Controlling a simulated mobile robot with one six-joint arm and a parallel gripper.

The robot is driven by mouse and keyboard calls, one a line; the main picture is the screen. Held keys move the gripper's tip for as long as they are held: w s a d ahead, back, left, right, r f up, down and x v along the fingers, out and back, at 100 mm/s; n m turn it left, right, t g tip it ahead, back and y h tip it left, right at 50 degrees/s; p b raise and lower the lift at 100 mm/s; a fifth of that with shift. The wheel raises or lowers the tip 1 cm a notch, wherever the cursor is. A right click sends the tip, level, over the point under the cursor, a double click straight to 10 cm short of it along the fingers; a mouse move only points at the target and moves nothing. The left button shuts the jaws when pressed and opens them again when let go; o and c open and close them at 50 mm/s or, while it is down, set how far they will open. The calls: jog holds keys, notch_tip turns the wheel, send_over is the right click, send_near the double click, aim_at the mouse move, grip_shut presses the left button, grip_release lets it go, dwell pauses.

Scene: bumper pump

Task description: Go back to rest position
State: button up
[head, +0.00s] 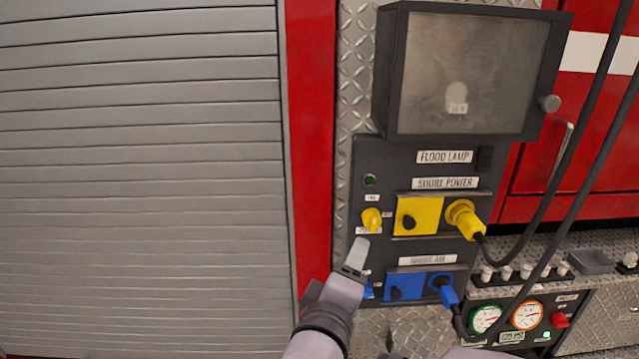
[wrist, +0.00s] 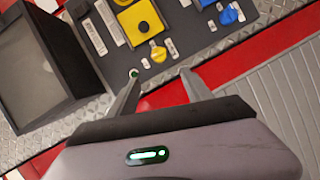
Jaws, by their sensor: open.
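My gripper (head: 359,252) is in front of the lower left part of the dark control panel (head: 380,165) in the head view. In the wrist view its two fingers (wrist: 158,88) are apart, with nothing between them. A yellow knob (head: 372,219) is just above the fingertips in the head view. A blue knob beside the gripper (head: 368,290) is partly hidden by my arm. Whether the fingers touch the panel cannot be told from these views.
A yellow plug (head: 466,222) and a blue plug (head: 448,292) sit in panel sockets, with dark cables hanging at the right. A framed glass-front box (head: 470,75) juts out above. Gauges (head: 526,316) are at lower right. A grey roller shutter (head: 140,170) fills the left.

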jog(key=s+d+f+m+g+y+b, duration=0.1)
jog(key=s+f+m+g+y+b, duration=0.1)
jog(key=s+f+m+g+y, duration=0.2)
jog(key=s+d+f+m+g+y+b, duration=0.2)
jog(key=s+f+m+g, duration=0.3)
jog(key=s+m, duration=0.6)
jog(key=s+y, duration=0.1)
jog(key=s, duration=0.2)
jog(key=shift+f+y+b, duration=0.35)
jog(key=shift+y, duration=0.05)
